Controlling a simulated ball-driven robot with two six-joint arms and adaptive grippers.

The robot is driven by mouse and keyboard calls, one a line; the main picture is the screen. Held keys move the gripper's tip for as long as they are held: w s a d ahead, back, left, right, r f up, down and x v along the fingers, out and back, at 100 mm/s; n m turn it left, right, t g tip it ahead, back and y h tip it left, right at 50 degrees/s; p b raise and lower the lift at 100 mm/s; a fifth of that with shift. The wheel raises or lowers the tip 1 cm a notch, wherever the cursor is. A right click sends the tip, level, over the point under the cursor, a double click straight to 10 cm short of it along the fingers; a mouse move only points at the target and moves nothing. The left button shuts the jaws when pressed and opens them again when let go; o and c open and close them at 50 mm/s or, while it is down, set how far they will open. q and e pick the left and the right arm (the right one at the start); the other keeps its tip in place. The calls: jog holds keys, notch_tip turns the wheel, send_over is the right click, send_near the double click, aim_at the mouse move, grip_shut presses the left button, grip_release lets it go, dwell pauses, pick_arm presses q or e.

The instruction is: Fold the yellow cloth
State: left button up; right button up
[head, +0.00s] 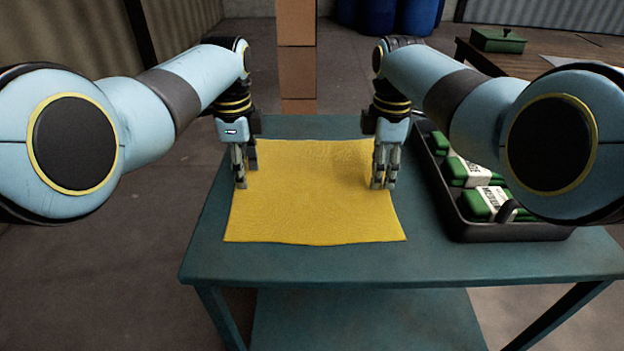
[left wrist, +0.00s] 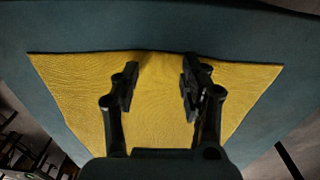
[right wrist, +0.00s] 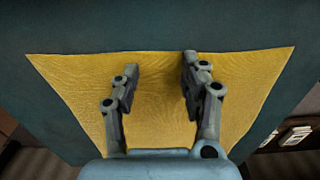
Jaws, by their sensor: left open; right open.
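The yellow cloth (head: 312,205) lies spread out and unfolded on the teal table. It also fills much of the left wrist view (left wrist: 75,85) and the right wrist view (right wrist: 70,80). My left gripper (head: 245,182) is open over the cloth's left side, pointing down. My right gripper (head: 384,184) is open over the cloth's right side, pointing down. Both are empty. In the left wrist view, the cloth rises slightly near its edge between the fingers. I cannot tell whether the fingertips touch the cloth.
The teal table (head: 400,268) is bare in front of the cloth. A black tray (head: 510,233) with several green-and-white packages (head: 487,203) stands at the right. Stacked cardboard boxes (head: 297,50) stand behind the table. A wooden table (head: 490,62) with a green box (head: 498,41) is at the back right.

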pick_arm(q)
jog(key=shift+f, duration=0.2)
pick_arm(e)
jog(key=shift+f, duration=0.15)
pick_arm(q)
jog(key=shift+f, duration=0.15)
pick_arm(e)
jog(key=shift+f, duration=0.15)
pick_arm(q)
jog(key=shift+s, duration=0.15)
jog(key=c, duration=0.6)
pick_arm(e)
jog(key=shift+s, duration=0.15)
jog(key=c, duration=0.6)
pick_arm(q)
jog(key=shift+f, duration=0.15)
grip_shut()
pick_arm(e)
jog(key=shift+f, duration=0.1)
grip_shut()
pick_arm(q)
jog(key=shift+s, duration=0.1)
pick_arm(e)
jog(key=shift+s, duration=0.1)
jog(key=shift+f, duration=0.1)
